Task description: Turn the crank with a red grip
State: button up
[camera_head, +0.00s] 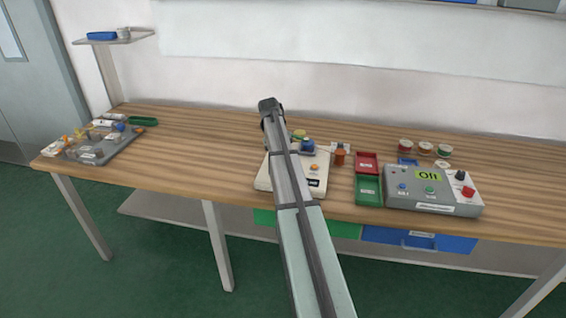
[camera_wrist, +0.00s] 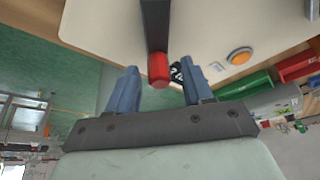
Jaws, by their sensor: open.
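The red grip (camera_wrist: 159,70) sits at the end of a dark crank bar (camera_wrist: 156,25) in the wrist view. My gripper (camera_wrist: 159,67) is open, with its two blue fingers on either side of the grip in the picture. Gaps show on both sides. I cannot tell how deep the grip is between the fingers. The crank belongs to a cream box (camera_wrist: 205,25), which also stands on the table in the head view (camera_head: 313,187). There my arm hides part of the box, and the grip and my gripper cannot be made out.
An orange button (camera_wrist: 239,56) is on the box. Right of it in the head view are a red tray (camera_head: 367,162), a green tray (camera_head: 368,190) and a grey control box (camera_head: 435,205) reading "Off". A cluttered board (camera_head: 95,150) lies at the left. Bare wood (camera_head: 195,150) lies between.

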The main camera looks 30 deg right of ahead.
jog(key=shift+w+r, duration=0.4)
jog(key=shift+r, duration=0.05)
jog(key=w+a, duration=0.1)
jog(key=w, duration=1)
jog(key=shift+w+a, duration=0.2)
jog(key=shift+w, duration=0.1)
